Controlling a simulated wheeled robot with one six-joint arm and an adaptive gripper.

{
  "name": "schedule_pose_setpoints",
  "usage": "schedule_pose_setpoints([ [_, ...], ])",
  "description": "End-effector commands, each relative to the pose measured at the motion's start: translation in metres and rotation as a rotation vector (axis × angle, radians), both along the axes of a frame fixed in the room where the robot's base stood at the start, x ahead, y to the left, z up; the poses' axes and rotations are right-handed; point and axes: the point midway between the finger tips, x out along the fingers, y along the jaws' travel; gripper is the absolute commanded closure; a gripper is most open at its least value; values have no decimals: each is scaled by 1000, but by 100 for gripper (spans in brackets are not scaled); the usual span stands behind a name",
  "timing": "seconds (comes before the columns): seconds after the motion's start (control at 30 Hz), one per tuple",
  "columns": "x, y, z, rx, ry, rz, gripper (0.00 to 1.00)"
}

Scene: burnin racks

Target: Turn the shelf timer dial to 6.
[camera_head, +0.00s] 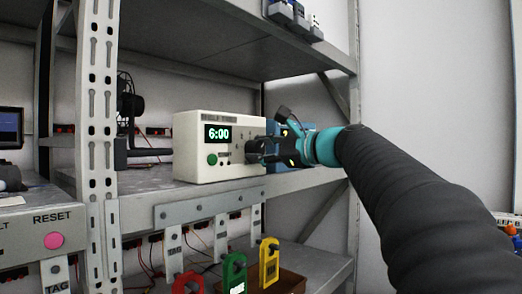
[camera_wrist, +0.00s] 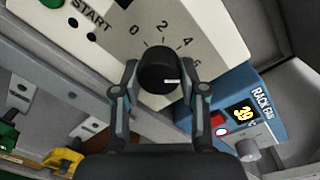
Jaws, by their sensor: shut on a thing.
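The shelf timer (camera_head: 190,155) is a cream box on the middle shelf, and its green display (camera_head: 218,134) reads 6:00. In the wrist view the timer's panel (camera_wrist: 112,47) shows START and the marks 0, 2, 4 and 6. The black dial (camera_wrist: 156,70) is between my fingers, and its white pointer line points right, toward the 6. My gripper (camera_wrist: 160,82) is shut on the dial, one finger on each side. In the head view my gripper (camera_head: 255,150) is at the timer's right front and hides the dial.
A blue rack fan box (camera_wrist: 229,103) reading 39, with a knob, stands close on the right of the timer. Red, green (camera_head: 235,270) and yellow (camera_head: 269,262) tags hang below the shelf. A pink RESET button (camera_head: 54,240) is at the left. Steel uprights (camera_head: 97,110) frame the shelf.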

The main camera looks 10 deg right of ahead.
Motion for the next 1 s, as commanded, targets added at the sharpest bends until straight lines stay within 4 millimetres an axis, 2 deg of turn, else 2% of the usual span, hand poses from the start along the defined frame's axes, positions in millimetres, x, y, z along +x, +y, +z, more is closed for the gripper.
schedule_pose_setpoints([
  [0.33,0,0,0,2,1,-1,93],
  [0.37,0,0,0,1,0,-1,50],
  [0.43,0,0,0,1,0,-1,33],
  [0.77,-1,-1,0,1,1,0,33],
  [0.87,-6,-4,0,0,0,0,33],
  [1.0,-22,-17,2,0,-1,-3,33],
])
